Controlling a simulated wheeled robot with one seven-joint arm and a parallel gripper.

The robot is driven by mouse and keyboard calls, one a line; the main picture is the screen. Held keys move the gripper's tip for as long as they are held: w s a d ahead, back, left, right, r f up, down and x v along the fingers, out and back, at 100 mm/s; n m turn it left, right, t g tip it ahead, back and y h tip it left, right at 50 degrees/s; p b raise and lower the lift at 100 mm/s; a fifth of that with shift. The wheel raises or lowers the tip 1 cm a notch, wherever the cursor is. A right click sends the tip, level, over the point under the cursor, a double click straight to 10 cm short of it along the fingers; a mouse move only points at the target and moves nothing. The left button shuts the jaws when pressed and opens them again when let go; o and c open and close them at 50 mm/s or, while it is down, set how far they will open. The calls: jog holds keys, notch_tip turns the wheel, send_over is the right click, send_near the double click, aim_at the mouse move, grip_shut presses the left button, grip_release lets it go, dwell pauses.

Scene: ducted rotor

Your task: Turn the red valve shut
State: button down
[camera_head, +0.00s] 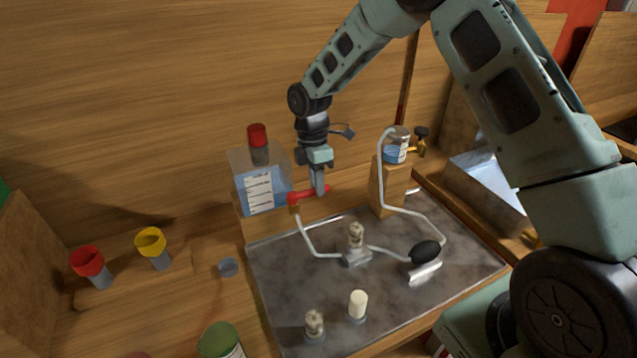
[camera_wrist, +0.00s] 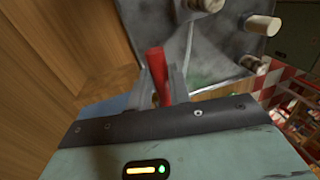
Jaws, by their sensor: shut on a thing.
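The red valve (camera_head: 303,196) is a small red lever handle at the lower right front of a clear tank (camera_head: 262,187) holding blue liquid. In the head view its handle points to the right, roughly level. My gripper (camera_head: 319,190) comes down from above and is shut on the handle. In the wrist view the red handle (camera_wrist: 158,76) stands between the two fingers of my gripper (camera_wrist: 163,88). The fingers hide part of the handle and the valve body.
A jar (camera_head: 396,146) stands on a wooden block (camera_head: 388,187) to the right. A wooden wall is behind.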

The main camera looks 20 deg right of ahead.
jog(key=shift+w+n, duration=0.2)
jog(key=shift+n, duration=0.1)
jog(key=c, duration=1.3)
grip_release()
jog(key=w+r+b, duration=0.3)
jog(key=r, duration=1.4)
jog(key=shift+w, duration=0.15)
